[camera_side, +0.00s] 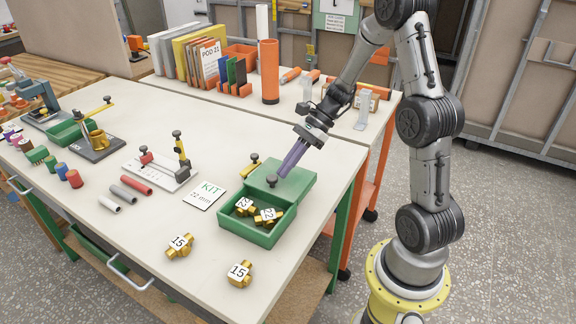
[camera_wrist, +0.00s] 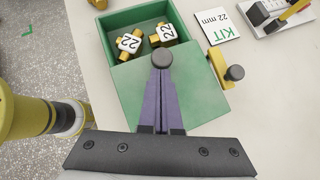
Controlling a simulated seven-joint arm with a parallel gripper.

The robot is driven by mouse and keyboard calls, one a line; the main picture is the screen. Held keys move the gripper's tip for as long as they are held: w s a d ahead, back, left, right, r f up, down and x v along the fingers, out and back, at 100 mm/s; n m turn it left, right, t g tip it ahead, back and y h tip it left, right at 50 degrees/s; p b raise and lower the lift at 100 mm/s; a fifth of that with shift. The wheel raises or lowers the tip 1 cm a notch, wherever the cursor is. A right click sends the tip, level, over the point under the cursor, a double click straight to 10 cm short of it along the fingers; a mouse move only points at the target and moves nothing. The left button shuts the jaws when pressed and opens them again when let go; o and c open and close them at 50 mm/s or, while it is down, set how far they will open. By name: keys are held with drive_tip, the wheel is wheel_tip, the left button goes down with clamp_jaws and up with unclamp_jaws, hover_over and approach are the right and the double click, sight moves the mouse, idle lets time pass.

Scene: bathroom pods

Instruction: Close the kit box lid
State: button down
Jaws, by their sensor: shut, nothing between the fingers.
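The green kit box (camera_side: 257,235) stands near the table's right edge, and its open part also shows in the wrist view (camera_wrist: 97,25). Brass fittings marked 22 (camera_side: 266,216) lie inside it. The green lid (camera_side: 297,182) covers only the back part, leaving the front open; in the wrist view the lid (camera_wrist: 205,95) looks flat. A dark round knob (camera_wrist: 162,58) stands near the lid's front edge. My gripper (camera_wrist: 161,72), with purple fingers, is shut and empty. Its tips are right behind the knob, over the lid; I cannot tell whether they touch it.
A yellow latch piece with a dark knob (camera_wrist: 228,70) is beside the lid. The KIT 22 mm card (camera_side: 205,194) lies left of the box. Brass fittings marked 15 (camera_side: 180,246) lie in front. A gauge fixture (camera_side: 160,170) stands further left. The tabletop between them is clear.

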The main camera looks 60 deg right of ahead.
drive_tip(key=a, duration=1.1)
drive_tip(key=shift+s+a, duration=0.1)
drive_tip(key=shift+a, duration=0.25)
